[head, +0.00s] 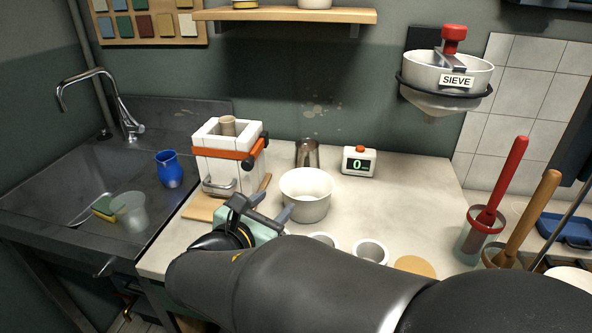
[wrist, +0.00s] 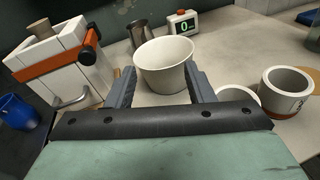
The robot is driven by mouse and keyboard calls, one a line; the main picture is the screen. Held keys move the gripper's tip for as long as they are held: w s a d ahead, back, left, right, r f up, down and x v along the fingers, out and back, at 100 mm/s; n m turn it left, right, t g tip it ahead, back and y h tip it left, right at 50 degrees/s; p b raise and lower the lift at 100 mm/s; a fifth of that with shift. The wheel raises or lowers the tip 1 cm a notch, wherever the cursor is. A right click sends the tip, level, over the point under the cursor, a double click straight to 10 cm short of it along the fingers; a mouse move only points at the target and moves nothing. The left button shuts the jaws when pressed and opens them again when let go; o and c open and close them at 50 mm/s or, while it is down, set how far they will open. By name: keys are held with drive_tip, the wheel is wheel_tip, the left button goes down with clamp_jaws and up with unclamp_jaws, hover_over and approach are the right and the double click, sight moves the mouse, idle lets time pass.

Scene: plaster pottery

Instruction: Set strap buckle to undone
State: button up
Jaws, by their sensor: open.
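The strap (head: 225,149) is an orange band around a white plaster mould (head: 225,171) at the left of the counter. Its dark buckle (head: 255,155) sits at the mould's right corner. In the wrist view the buckle (wrist: 90,45) shows as a black lever with round ends at the upper left, by the orange strap (wrist: 50,64). I cannot tell whether it is fastened. My gripper (head: 265,208) is open and empty, in front of the mould and to its right. In the wrist view my gripper's fingers (wrist: 162,88) spread either side of the white bowl, apart from the buckle.
A white bowl (head: 306,198) stands just beyond my gripper. A metal cup (head: 307,153) and a timer-like box with a green display (head: 359,162) stand behind it. Small white cups (head: 370,252) stand at the front. A blue cup (head: 169,170) is by the sink (head: 60,200).

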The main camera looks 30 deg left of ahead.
sight(246, 166)
drive_tip(key=s+a+n+t+y, duration=0.1)
drive_tip(key=s+a+n+y, duration=0.3)
drive_tip(key=s+a, duration=0.3)
drive_tip(key=x, duration=1.2)
drive_tip(key=a+x, duration=0.1)
drive_tip(key=x, duration=0.5)
drive_tip(key=shift+w+a+r+p, duration=0.1)
drive_tip(key=shift+w+a+p, duration=0.1)
drive_tip(key=shift+p, duration=0.1)
clamp_jaws()
drive_tip(key=b+v, duration=0.1)
drive_tip(key=v, duration=0.3)
drive_tip(key=shift+s+d, duration=0.1)
drive_tip(key=shift+s, duration=0.15)
unclamp_jaws()
